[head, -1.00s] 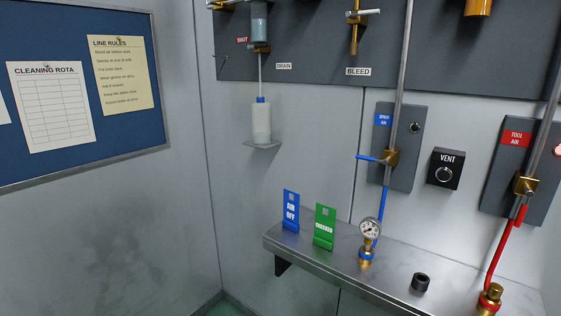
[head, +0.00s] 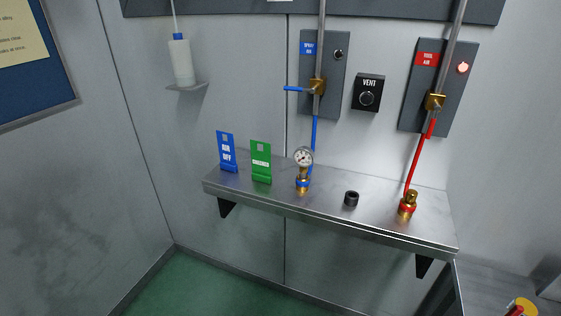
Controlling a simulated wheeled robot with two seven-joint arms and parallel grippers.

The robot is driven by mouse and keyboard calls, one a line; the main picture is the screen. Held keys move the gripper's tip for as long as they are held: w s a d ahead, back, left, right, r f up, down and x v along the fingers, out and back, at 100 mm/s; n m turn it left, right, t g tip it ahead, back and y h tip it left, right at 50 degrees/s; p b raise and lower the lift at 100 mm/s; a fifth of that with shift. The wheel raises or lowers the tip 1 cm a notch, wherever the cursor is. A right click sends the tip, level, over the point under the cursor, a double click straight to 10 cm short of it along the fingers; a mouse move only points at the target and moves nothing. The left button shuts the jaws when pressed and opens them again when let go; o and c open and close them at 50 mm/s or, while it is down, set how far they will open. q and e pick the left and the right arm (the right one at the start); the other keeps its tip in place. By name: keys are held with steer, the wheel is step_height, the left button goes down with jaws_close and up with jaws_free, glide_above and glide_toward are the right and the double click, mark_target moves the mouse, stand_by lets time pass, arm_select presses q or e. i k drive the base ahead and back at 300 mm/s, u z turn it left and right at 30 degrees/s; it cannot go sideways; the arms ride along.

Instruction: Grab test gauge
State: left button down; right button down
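The test gauge (head: 303,160) stands upright on the metal shelf (head: 330,203) in the head view. It has a round white dial on a brass stem with a blue band at its base. A blue hose (head: 314,140) comes down from the spray air valve (head: 317,87) and passes close behind the gauge; whether it joins the gauge I cannot tell. Neither of my grippers shows in the head view.
On the shelf left of the gauge stand a blue "AIR OFF" tag (head: 227,152) and a green tag (head: 261,162). To its right are a black cap (head: 351,198) and a brass fitting with a red band (head: 407,205). The vent button (head: 366,97) is on the wall above.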

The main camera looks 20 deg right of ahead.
mark_target(304, 157)
steer(key=z, duration=0.55)
steer(key=k, duration=1.35)
steer(key=z, duration=1.25)
steer(key=i, duration=1.5)
steer(key=u, duration=0.5)
